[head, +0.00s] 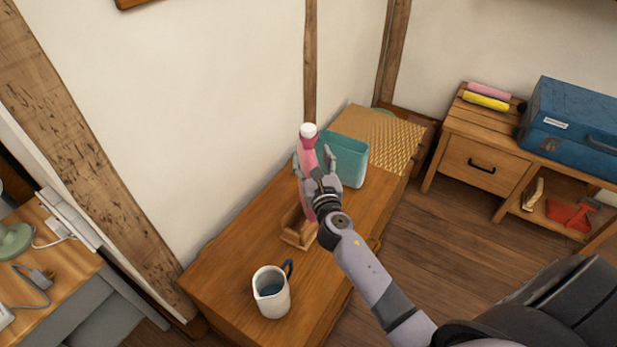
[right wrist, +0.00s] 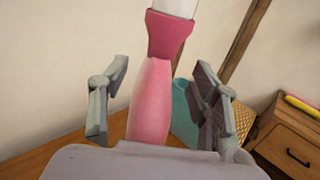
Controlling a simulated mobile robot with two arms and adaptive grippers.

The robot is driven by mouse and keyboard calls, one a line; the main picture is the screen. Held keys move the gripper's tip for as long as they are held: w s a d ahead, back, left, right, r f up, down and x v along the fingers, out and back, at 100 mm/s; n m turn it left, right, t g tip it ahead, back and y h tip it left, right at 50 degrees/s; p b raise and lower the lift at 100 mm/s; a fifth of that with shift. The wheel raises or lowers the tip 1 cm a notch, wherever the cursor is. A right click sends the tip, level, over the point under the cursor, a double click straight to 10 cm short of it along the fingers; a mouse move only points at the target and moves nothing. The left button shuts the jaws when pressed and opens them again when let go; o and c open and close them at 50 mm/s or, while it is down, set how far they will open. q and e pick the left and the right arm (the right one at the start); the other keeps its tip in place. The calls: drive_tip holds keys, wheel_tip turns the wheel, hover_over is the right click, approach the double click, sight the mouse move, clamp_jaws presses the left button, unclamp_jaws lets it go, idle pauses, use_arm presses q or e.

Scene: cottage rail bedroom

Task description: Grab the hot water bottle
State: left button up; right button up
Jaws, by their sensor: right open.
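The hot water bottle (head: 308,158) is pink with a darker pink neck and a white top, and stands upright on the wooden chest. In the right wrist view the bottle (right wrist: 151,100) rises between the two fingers. My right gripper (head: 314,160) is open around the bottle, one finger on each side, with gaps showing between the fingers and the bottle. The right wrist view shows the same open gripper (right wrist: 160,100). The bottle's lower part is partly hidden by my wrist. My left gripper is not in view.
A teal bin (head: 347,160) stands close behind the bottle. A small wooden box (head: 298,232) and a white jug (head: 271,293) stand nearer on the chest (head: 222,277). A woven box (head: 383,133) is at the back. The wall runs along the left.

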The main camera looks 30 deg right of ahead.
sight(308, 148)
drive_tip(key=x, duration=0.3)
drive_tip(key=shift+w+r, duration=0.15)
drive_tip(key=shift+w, duration=0.25)
drive_tip(key=shift+c, duration=0.6)
clamp_jaws()
drive_tip(key=shift+r, duration=0.15)
